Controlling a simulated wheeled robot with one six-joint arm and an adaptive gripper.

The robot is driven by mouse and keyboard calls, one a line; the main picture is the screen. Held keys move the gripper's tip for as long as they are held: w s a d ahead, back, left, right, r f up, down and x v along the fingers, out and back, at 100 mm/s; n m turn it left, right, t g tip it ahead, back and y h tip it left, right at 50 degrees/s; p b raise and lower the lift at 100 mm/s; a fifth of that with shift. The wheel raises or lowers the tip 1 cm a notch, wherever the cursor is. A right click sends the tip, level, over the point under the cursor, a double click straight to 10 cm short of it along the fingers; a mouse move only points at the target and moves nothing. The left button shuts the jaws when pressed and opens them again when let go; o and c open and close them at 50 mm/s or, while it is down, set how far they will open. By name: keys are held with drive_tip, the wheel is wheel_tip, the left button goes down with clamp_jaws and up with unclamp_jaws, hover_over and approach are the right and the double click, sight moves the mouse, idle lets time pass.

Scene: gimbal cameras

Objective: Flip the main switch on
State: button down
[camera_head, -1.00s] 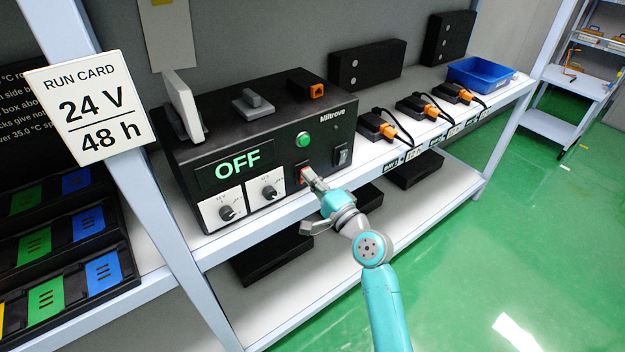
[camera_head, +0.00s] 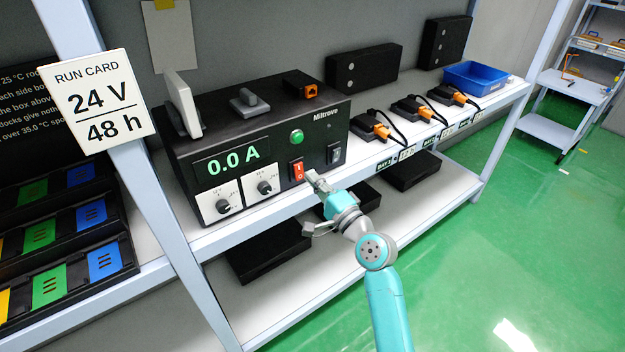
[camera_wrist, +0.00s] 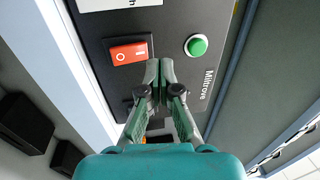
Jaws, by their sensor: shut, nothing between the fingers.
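The main switch (camera_head: 297,171) is a red rocker on the front of the black Miltrove box (camera_head: 262,120). It also shows in the wrist view (camera_wrist: 129,53), up and left of the fingertips, with white marks on it. The display (camera_head: 232,162) reads "0.0 A" in green. My gripper (camera_head: 312,177) is shut and empty, just right of and in front of the red switch, apart from it. In the wrist view its closed fingertips (camera_wrist: 159,64) lie between the red switch and the green button (camera_wrist: 197,45).
Two knobs (camera_head: 264,187) sit left of the switch and a dark switch (camera_head: 334,153) sits right of it. The shelf edge (camera_head: 250,215) runs below the box. Cabled black-and-orange units (camera_head: 375,128) and a blue bin (camera_head: 478,78) stand further right. Open green floor (camera_head: 480,240) lies in front.

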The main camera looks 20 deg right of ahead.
drive_tip(key=s+d+r, duration=0.1)
drive_tip(key=s+d, duration=0.1)
drive_tip(key=s, duration=0.6)
drive_tip(key=shift+s+d+r, duration=0.15)
drive_tip(key=shift+s+d, duration=0.1)
drive_tip(key=shift+d, duration=0.15)
drive_tip(key=s+f+n+g+h, duration=0.2)
drive_tip(key=s+f+n+h, duration=0.3)
drive_tip(key=s+f, duration=1.4)
drive_tip(key=s+a+r+n+g, duration=0.1)
drive_tip(key=s+n, duration=0.3)
drive_tip(key=s, duration=0.9)
drive_tip(key=s+a+r+n+g+h, duration=0.1)
drive_tip(key=s+r+n, duration=0.2)
drive_tip(key=s, duration=1)
drive_tip(key=shift+a+r+n, duration=0.15)
drive_tip(key=shift+r+n, duration=0.25)
drive_tip(key=shift+n, duration=0.8)
